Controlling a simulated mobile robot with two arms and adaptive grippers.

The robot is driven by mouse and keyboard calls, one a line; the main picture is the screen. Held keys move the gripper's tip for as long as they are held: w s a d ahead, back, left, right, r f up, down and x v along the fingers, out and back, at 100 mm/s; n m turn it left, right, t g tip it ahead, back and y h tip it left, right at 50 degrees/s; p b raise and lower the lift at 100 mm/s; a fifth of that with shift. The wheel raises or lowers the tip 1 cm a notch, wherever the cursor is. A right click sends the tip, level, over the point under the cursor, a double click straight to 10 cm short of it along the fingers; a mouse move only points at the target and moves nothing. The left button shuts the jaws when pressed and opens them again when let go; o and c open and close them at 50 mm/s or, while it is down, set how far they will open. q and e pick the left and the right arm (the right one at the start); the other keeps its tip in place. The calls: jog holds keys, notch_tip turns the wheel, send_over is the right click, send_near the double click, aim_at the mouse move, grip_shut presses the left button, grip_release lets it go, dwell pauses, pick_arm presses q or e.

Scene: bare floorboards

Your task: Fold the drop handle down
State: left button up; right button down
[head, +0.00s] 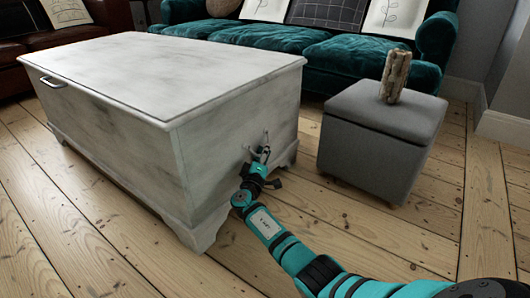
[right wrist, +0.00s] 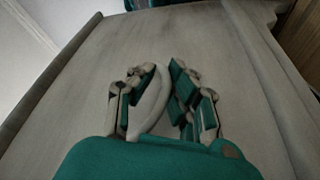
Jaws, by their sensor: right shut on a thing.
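A white-grey weathered wooden chest (head: 155,75) stands on the floor in the head view. Its end panel also fills much of the right wrist view (right wrist: 230,60). A pale curved drop handle (right wrist: 152,101) sits on this end panel. My right gripper (head: 260,157) is at the panel. In the right wrist view my right gripper (right wrist: 162,95) has its fingers on both sides of the handle and is shut on it. The fingers hide part of the handle, and its exact angle is hard to tell. My left gripper is not in view.
A grey cube ottoman (head: 385,130) with a brown textured vase-like object (head: 395,76) on top stands right of the chest. A teal sofa (head: 300,50) is behind. A metal handle (head: 52,82) is on the chest's long side. The floorboards (head: 90,250) in front are clear.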

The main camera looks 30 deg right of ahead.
jog(key=shift+d, duration=0.15)
jog(key=c, duration=1.4)
grip_release()
jog(key=shift+s+a+f, duration=0.1)
jog(key=shift+a, duration=0.15)
jog(key=v, duration=0.7)
jog(key=shift+s+a, duration=0.1)
jog(key=shift+s, duration=0.15)
jog(key=shift+f, duration=0.1)
